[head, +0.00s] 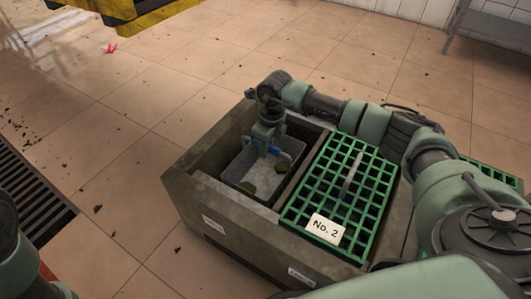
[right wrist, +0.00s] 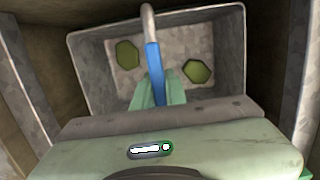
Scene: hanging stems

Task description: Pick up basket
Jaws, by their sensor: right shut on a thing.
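The basket (head: 236,172) is a grey, rectangular open-topped bin inside the left compartment of a large grey box. It also shows in the right wrist view (right wrist: 92,68). Two green pieces (right wrist: 198,71) lie on its floor. Its handle has a blue grip (right wrist: 153,60). My right gripper (head: 268,143) reaches down from above and is shut on this handle. The gripper hides part of the handle and the basket's near side in the wrist view. I cannot tell whether the basket touches the compartment floor. My left gripper is out of view.
The grey box (head: 232,222) surrounds the basket with walls. A green grate (head: 318,198) with a "No. 2" card (head: 324,229) covers the compartment to the right. A floor drain (head: 30,190) lies at left. The tiled floor beyond the box is mostly clear, with scattered dark debris.

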